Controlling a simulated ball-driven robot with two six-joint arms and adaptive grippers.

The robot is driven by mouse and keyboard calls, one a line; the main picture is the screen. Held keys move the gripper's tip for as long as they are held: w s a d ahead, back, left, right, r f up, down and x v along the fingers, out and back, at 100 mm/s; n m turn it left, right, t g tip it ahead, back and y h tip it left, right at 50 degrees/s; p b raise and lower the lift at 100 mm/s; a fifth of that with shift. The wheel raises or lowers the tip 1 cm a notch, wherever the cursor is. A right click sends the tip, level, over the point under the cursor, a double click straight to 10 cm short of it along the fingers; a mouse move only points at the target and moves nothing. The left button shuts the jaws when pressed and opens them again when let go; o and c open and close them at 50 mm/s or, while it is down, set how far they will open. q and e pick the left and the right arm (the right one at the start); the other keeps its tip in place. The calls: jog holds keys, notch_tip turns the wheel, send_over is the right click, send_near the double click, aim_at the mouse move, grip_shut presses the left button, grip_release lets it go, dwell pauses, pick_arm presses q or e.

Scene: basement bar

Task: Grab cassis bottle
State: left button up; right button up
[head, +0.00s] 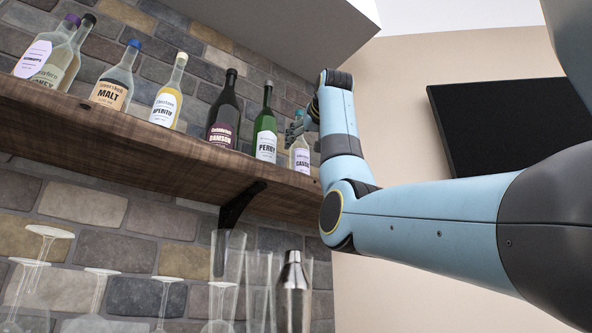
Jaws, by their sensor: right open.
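The cassis bottle (300,158) stands at the right end of the wooden shelf (180,147). It is small and clear, with a pale label reading "CASSIS" that my arm partly covers. My right gripper (297,128) is at the upper part of this bottle, in front of the wall. It is small in the view and partly hidden by my own wrist. It is open, and I cannot tell whether its fingers are around the bottle neck or beside it. My left gripper is not in view.
The green perry bottle (265,128) stands close on the left of the cassis bottle. The dark damson bottle (224,112) and several others stand further left. Below are glasses and a metal shaker (293,290). A black screen (495,120) hangs at right.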

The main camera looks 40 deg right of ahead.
aim_at(302, 152)
jog(key=p+x, duration=0.2)
jog(key=shift+w+d+r, duration=0.25)
jog(key=shift+w+r, duration=0.1)
jog(key=shift+w+d, duration=0.15)
jog(key=shift+w, duration=0.15)
jog(key=p+x, duration=0.3)
jog(key=x, duration=0.1)
jog(key=shift+w+d+f+p, duration=0.15)
jog(key=shift+w+d+p, duration=0.1)
jog(key=shift+p, duration=0.1)
jog(key=shift+w+d+f, duration=0.1)
jog(key=shift+w+d, duration=0.05)
jog(key=shift+w, duration=0.15)
jog(key=shift+f, duration=0.1)
jog(key=c, duration=0.5)
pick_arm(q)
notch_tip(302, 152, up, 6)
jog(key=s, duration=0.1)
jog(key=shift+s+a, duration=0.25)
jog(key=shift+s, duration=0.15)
pick_arm(e)
jog(key=c, duration=1.1)
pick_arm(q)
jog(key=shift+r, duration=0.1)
pick_arm(e)
jog(key=shift+o, duration=0.2)
